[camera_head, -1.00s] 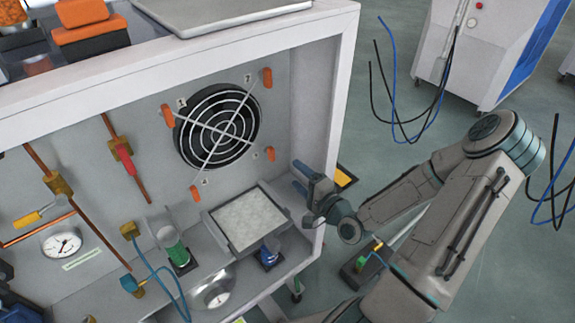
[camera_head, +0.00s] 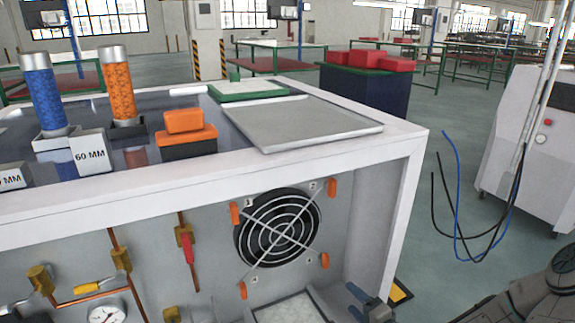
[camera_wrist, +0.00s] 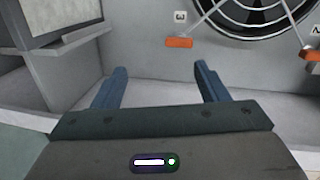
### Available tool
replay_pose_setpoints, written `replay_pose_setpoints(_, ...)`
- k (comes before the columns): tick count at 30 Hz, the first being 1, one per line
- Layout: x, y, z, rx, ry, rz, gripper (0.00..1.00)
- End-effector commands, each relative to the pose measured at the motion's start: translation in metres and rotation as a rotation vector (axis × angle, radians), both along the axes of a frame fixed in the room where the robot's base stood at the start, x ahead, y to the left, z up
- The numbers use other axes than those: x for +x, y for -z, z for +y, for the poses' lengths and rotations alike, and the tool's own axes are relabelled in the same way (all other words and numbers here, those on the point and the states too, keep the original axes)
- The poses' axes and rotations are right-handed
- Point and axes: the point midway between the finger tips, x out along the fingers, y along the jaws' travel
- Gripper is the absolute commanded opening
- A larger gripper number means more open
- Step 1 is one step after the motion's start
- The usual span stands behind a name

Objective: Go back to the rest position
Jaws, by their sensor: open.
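My gripper (camera_wrist: 158,85) shows in the wrist view with its two blue fingers wide apart and nothing between them. It faces the grey inner wall of the generator housing, below the black round fan (camera_wrist: 255,15) and an orange clip (camera_wrist: 179,43). In the head view my gripper (camera_head: 368,299) is only partly seen at the bottom edge, by the right wall of the white housing (camera_head: 402,215). The fan (camera_head: 277,228) with its orange clips is up and left of it. Most of my arm is out of the head view.
A white filter panel (camera_head: 288,309) is cut off at the bottom. On the housing top stand a blue cylinder (camera_head: 44,98), an orange cylinder (camera_head: 119,88), an orange block (camera_head: 186,135) and a grey tray (camera_head: 305,122). Cables (camera_head: 455,215) hang at right. The floor between is clear.

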Motion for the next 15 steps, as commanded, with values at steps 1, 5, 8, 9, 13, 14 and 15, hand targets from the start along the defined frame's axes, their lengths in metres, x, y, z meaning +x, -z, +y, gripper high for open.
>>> replay_pose_setpoints(1,0.001,-0.005,0.003,-0.09,-0.03,0.039,0.67)
replay_pose_setpoints(5,-0.001,-0.002,0.003,-0.352,-0.104,0.164,0.67)
replay_pose_setpoints(8,-0.005,-0.007,-0.004,-0.542,-0.152,0.251,0.67)
replay_pose_setpoints(9,-0.007,-0.011,-0.007,-0.615,-0.168,0.283,0.67)
replay_pose_setpoints(13,-0.014,-0.034,-0.018,-0.829,-0.215,0.382,0.67)
replay_pose_setpoints(14,-0.015,-0.041,-0.02,-0.875,-0.224,0.402,0.67)
replay_pose_setpoints(15,-0.018,-0.05,-0.023,-0.93,-0.237,0.43,0.67)
